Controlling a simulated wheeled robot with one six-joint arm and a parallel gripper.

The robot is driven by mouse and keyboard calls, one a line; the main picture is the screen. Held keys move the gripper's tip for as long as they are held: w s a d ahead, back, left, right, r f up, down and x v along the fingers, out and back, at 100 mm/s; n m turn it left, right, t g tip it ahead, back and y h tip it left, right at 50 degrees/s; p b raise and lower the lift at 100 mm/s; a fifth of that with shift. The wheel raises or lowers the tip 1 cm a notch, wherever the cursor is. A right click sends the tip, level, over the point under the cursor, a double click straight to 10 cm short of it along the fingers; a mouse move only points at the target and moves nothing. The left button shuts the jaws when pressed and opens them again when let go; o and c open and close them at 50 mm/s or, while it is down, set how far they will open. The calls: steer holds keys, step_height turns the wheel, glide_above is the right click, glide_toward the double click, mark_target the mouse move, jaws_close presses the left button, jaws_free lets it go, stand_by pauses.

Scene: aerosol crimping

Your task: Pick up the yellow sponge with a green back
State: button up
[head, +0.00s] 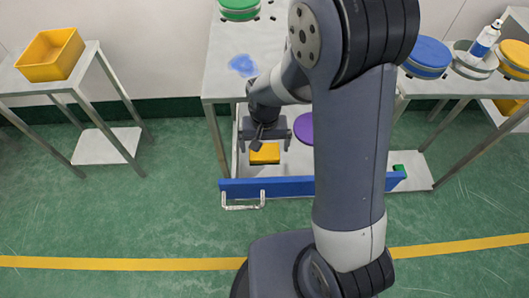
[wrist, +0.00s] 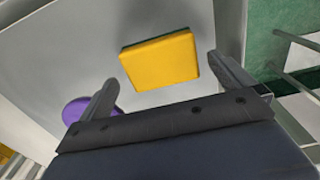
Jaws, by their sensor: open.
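The yellow sponge (head: 265,154) lies flat in an open drawer with a blue front (head: 290,187). In the wrist view the sponge (wrist: 160,62) shows its yellow face up, with a thin dark edge; its green back is mostly hidden beneath. My gripper (head: 264,145) is over the drawer, above the sponge. In the wrist view my gripper (wrist: 163,72) is open and empty, with one finger to each side and the sponge just beyond the fingertips, apart from them.
A purple disc (head: 304,127) lies in the drawer beside the sponge. A green item (head: 398,168) is at the drawer's right end, partly hidden by my arm. The table (head: 222,75) stands above the drawer. A yellow bin (head: 50,54) sits on a stand at left.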

mark_target(264, 151)
steer(key=shift+a+f, duration=0.1)
steer(key=shift+f, duration=1.4)
steer(key=c, duration=0.9)
step_height(264, 151, up, 10)
steer(key=shift+r, duration=0.1)
